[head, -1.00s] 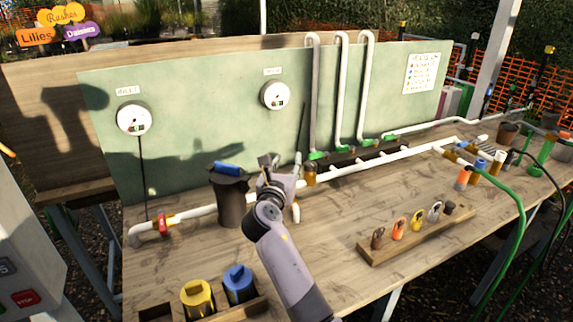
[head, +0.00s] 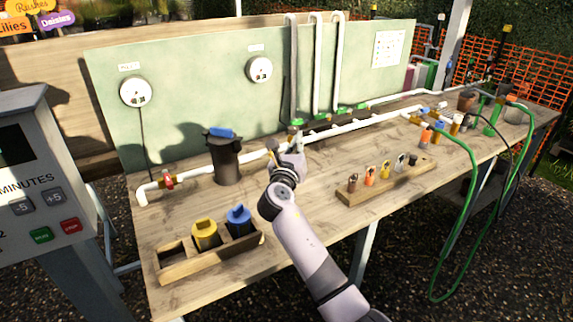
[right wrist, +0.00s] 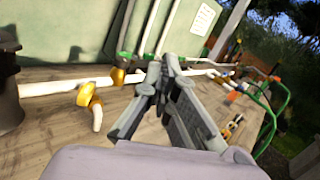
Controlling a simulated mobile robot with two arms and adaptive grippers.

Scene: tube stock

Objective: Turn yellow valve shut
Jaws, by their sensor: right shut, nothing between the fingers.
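In the right wrist view, a yellow valve (right wrist: 86,95) sits on the white pipe beside a white downward spout (right wrist: 97,119). A second brass-yellow fitting (right wrist: 117,76) sits farther along, near the green parts. My right gripper (right wrist: 160,68) is shut and empty, to the right of the yellow valve in that view and apart from it. In the head view, my right gripper (head: 272,150) is over the bench by the white pipe, just right of the dark filter canister (head: 227,165). The gripper and wrist largely hide the yellow valve there. My left gripper is out of view.
A red valve (head: 168,180) is on the pipe's left end. A wooden box (head: 190,262) holds yellow and blue cartridges. A wooden rack (head: 375,186) of small coloured fittings stands right. Green hoses (head: 470,190) hang at the bench's right. A control console (head: 40,180) stands left.

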